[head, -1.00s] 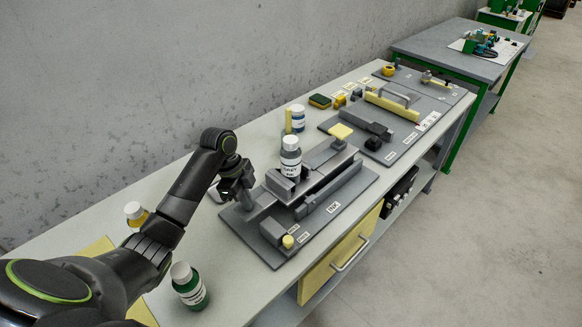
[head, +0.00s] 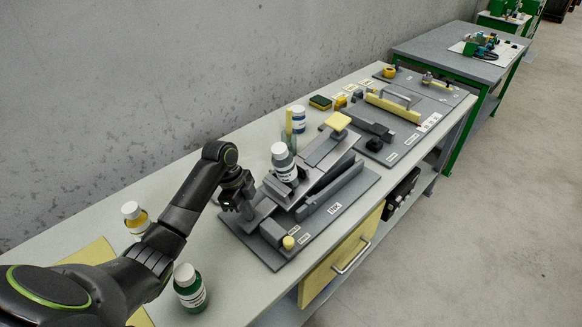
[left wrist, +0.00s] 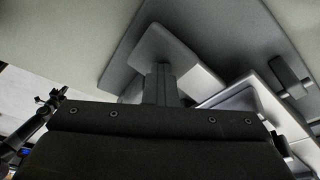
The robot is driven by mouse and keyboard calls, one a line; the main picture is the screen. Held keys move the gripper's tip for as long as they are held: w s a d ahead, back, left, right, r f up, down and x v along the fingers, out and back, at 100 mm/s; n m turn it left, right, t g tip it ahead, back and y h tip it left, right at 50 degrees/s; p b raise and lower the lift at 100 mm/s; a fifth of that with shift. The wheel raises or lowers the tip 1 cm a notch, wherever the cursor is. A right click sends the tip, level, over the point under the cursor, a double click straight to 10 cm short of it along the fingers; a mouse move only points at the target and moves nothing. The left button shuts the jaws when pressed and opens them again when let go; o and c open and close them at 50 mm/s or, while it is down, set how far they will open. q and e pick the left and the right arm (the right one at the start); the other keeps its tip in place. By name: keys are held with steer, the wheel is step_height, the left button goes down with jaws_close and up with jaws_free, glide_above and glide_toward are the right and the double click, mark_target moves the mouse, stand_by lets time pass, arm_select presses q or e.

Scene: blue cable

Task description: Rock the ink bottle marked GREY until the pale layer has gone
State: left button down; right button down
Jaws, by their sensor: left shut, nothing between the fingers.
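The ink bottle (head: 284,165), grey with a white cap and white label, sits in a holder on a grey rocker (head: 320,151). The rocker's far end, with a yellow pad (head: 337,121), is raised and its near end is low, so the bottle leans left. I cannot make out a pale layer. My left gripper (head: 246,211) is shut and empty, pointing down at the rocker's near end. In the left wrist view the closed fingers (left wrist: 160,85) are over a grey plate (left wrist: 178,52); they seem to touch it.
The rocker stands on a grey base board (head: 340,207) with a yellow-topped knob (head: 289,242). Green-labelled (head: 189,287) and yellow (head: 134,215) bottles stand near my left arm. A blue-labelled bottle (head: 298,119) stands behind the rocker. Another fixture board (head: 408,145) lies farther along the bench.

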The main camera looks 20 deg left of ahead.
arm_select(q)
steer(key=shift+d+r+p, duration=0.1)
steer(key=shift+r+p, duration=0.55)
steer(key=shift+r, duration=0.2)
steer(key=shift+w+r+p, duration=0.1)
steer(key=shift+r+p, duration=2.25)
steer(key=shift+p, duration=0.1)
steer(key=shift+f, duration=0.15)
steer(key=shift+f+b, duration=1.75)
steer(key=shift+f, duration=1.35)
steer(key=shift+r+p, duration=3.15)
steer(key=shift+p, duration=0.3)
steer(key=shift+f, duration=0.1)
